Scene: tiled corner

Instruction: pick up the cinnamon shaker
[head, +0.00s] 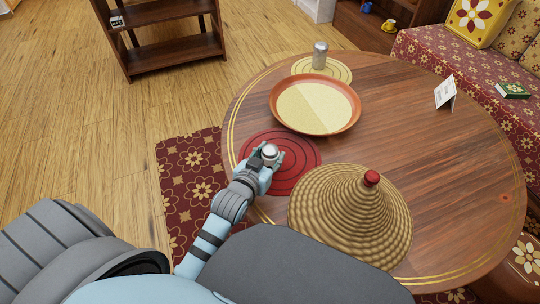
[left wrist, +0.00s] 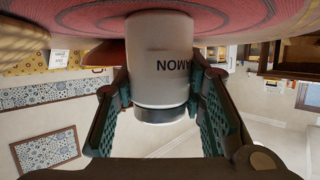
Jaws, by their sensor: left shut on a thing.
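The cinnamon shaker (head: 269,152) shows its silvery cap between the fingers of my left gripper (head: 264,163), over the red round mat (head: 305,150). In the left wrist view the shaker (left wrist: 160,60) is white with a grey cap. Part of its label shows upside down, reading "NAMON". The teal fingers of my left gripper (left wrist: 160,110) are shut on it from both sides. Its base is at or close to the red mat (left wrist: 70,25); I cannot tell if they touch. My right gripper is not in view.
A woven cone lid (head: 350,220) with a red knob stands close at the right. A wide dish (head: 315,128) sits behind, and another shaker (head: 320,56) stands on a yellow mat (head: 341,72). A white card (head: 445,92) stands at the far right. The table's right side is clear.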

